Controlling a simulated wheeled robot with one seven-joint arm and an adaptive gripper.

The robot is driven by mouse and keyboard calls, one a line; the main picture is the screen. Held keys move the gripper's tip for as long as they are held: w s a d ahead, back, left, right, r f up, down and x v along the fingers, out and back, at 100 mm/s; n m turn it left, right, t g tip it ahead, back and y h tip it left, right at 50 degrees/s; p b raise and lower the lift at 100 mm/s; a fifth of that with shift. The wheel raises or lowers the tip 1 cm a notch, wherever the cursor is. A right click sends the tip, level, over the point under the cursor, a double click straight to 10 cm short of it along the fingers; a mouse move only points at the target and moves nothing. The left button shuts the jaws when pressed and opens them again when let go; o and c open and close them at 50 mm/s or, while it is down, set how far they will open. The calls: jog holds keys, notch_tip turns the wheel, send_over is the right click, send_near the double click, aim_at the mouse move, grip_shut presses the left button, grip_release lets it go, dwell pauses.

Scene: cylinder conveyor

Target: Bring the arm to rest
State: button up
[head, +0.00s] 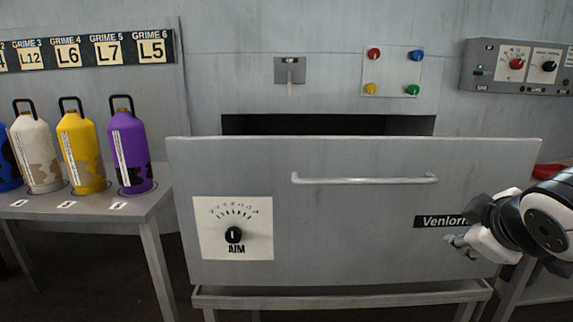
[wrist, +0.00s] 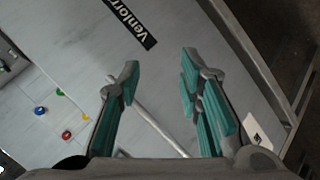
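My gripper (head: 462,243) is at the right side of the head view, in front of the grey panel (head: 360,240) near its "Venlorn" label (head: 440,221). In the wrist view my gripper (wrist: 158,88) has its two teal-padded fingers spread apart with nothing between them. The panel's light bar handle (head: 364,180) lies beyond the fingers in the wrist view. My arm comes in from the right edge, partly out of the picture.
A side table (head: 95,208) at left holds a purple cylinder (head: 130,150), a yellow cylinder (head: 80,150), a white one (head: 36,155) and a blue one. A dark opening (head: 330,125) lies behind the panel. Coloured knobs (head: 415,55) are on the back wall. A red object (head: 548,171) is at right.

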jog(key=s+a+f+m+g+y, duration=0.2)
jog(key=s+a+m+g, duration=0.3)
jog(key=s, duration=0.8)
jog(key=s+a+f+m+g+y, duration=0.1)
jog(key=s+a+f+m+g, duration=0.2)
jog(key=s+a, duration=0.7)
jog(key=s+d+r+t+p, duration=0.1)
jog(key=d+r+p, duration=0.1)
jog(key=r+p, duration=1)
jog(key=s+d+r+t+p, duration=0.1)
jog(key=d+r+p, duration=0.1)
jog(key=r+p, duration=1)
jog(key=v, duration=0.2)
jog(key=shift+r, duration=0.35)
jog(key=shift+w+a, duration=0.1)
